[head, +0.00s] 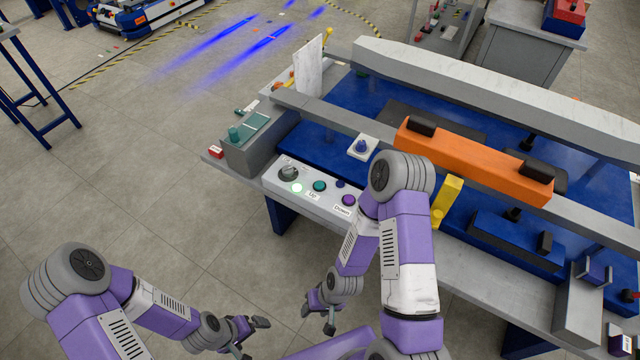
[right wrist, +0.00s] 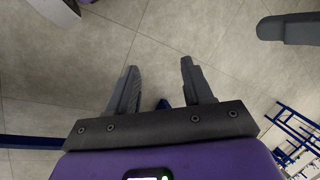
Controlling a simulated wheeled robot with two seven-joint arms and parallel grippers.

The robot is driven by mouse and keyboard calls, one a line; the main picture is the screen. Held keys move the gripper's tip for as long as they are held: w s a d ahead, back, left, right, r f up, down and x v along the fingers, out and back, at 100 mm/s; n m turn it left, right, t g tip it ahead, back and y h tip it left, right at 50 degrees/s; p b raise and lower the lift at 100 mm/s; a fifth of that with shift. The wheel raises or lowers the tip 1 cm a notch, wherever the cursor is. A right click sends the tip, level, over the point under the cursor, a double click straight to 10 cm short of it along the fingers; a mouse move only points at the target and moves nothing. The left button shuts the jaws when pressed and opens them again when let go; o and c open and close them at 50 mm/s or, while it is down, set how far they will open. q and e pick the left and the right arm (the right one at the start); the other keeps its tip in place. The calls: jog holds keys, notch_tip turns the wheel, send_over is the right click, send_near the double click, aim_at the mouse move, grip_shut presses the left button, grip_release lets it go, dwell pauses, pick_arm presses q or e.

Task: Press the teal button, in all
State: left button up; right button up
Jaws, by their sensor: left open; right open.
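The teal button (head: 319,185) is a small round button on the light control panel (head: 270,180) at the cart's near left edge. An "Up" label sits just below it. A lit whitish-green button (head: 297,188) is to its left and a purple button (head: 348,199) with a "Down" label to its right. My right gripper (head: 317,319) is open and empty, below the panel in the head view and apart from it. The right wrist view shows its spread fingers (right wrist: 158,66) over bare floor. My left gripper (head: 251,338) is open and empty, further left and lower.
A dark knob (head: 288,172) stands on the panel's left end. A blue button on a white box (head: 362,147) is behind the panel. An orange bar (head: 470,162) and a yellow part (head: 446,198) lie to the right.

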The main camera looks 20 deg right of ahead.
grip_shut()
dwell(1.2)
